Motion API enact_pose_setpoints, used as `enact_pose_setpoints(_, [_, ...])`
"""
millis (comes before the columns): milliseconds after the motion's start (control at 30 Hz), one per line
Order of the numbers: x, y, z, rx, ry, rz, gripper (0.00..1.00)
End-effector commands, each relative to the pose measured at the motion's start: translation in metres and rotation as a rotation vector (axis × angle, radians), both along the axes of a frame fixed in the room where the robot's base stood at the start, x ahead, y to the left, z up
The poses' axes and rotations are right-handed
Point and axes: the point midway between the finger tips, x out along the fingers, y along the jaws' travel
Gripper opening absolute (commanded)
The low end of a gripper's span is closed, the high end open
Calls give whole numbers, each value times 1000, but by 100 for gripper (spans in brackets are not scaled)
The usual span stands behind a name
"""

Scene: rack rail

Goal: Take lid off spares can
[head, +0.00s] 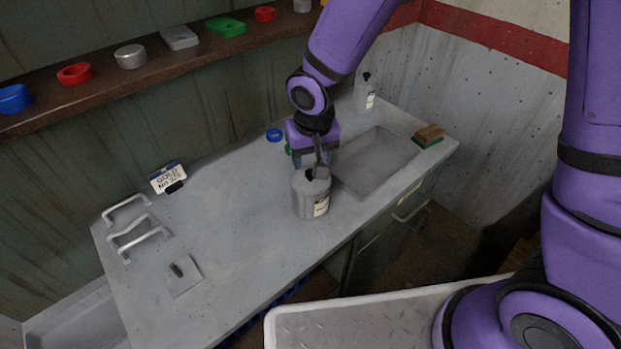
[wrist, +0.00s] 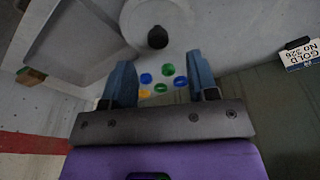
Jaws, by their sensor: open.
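The spares can (head: 313,203) is a grey metal cylinder with a pale label, standing upright on the counter left of the sink. Its lid (head: 298,181) is on top, with a black knob (head: 310,174). My gripper (head: 322,164) is just above and behind the can and hides part of the lid. In the wrist view my gripper (wrist: 161,75) is open with nothing held. There the lid (wrist: 187,18) and black knob (wrist: 157,38) show ahead of the fingertips, apart from them.
Small coloured rings (wrist: 168,70) lie on the counter behind the can. The sink basin (head: 375,160) is at right, with a brush (head: 428,135) and bottle (head: 364,95) beyond. A sign (head: 167,177), white handles (head: 136,232) and a knobbed plate (head: 185,278) are left. The counter's middle is clear.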

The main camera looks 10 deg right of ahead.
Motion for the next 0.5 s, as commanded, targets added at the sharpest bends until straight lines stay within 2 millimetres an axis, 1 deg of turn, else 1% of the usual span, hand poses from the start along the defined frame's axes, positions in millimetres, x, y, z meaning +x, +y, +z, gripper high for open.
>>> enact_pose_setpoints(167, [1,0,-10,-1,1,1,54])
enact_pose_setpoints(400, [6,-1,-41,-3,2,2,54])
enact_pose_setpoints(500, [7,0,-50,0,1,1,54])
